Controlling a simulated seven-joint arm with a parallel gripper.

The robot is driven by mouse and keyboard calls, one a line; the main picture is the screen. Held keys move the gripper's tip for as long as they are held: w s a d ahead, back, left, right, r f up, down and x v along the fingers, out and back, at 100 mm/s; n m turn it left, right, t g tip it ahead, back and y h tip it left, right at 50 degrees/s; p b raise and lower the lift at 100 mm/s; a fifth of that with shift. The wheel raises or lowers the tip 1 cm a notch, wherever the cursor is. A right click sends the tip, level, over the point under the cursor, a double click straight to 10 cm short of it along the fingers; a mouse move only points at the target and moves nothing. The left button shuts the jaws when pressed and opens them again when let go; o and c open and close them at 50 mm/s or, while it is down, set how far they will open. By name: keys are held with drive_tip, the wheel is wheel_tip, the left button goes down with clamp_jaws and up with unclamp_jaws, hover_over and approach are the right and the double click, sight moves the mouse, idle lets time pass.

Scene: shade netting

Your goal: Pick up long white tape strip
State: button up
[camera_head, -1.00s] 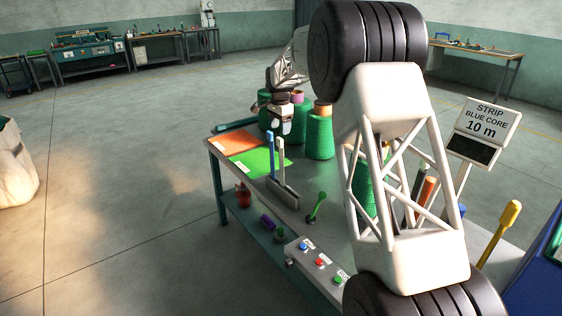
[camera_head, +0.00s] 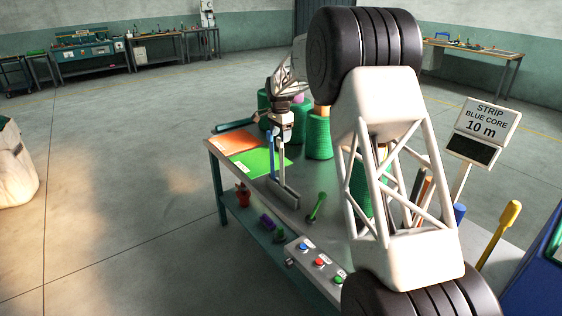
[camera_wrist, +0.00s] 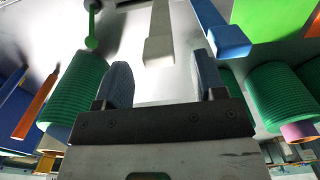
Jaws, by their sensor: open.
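The long white tape strip looks like the pale upright bar (camera_head: 281,167) beside a blue upright bar (camera_head: 270,152) in a grey holder (camera_head: 285,192) on the table. My gripper (camera_head: 281,143) is directly above the pale bar in the head view and hides its top. In the wrist view the open fingers of my gripper (camera_wrist: 162,78) have nothing visible clasped between them. The pale bar (camera_wrist: 159,35) lies beyond the fingertips, roughly in line with the gap. The blue bar (camera_wrist: 222,35) is just right of it. I cannot tell whether anything touches.
Several green spools (camera_head: 319,136) stand behind my gripper. Orange (camera_head: 230,143) and green (camera_head: 258,162) sheets lie left of the holder. A green spoon-like tool (camera_head: 316,207) and a button box (camera_head: 318,262) are nearer. A sign (camera_head: 488,122) stands at right.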

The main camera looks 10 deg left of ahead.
drive_tip(key=shift+d+f, duration=0.1)
drive_tip(key=shift+f, duration=2.15)
clamp_jaws()
drive_tip(key=shift+r, duration=0.2)
wheel_tip(320, 180, up, 28)
drive_tip(key=shift+f, duration=0.15)
drive_tip(key=shift+r, duration=1.3)
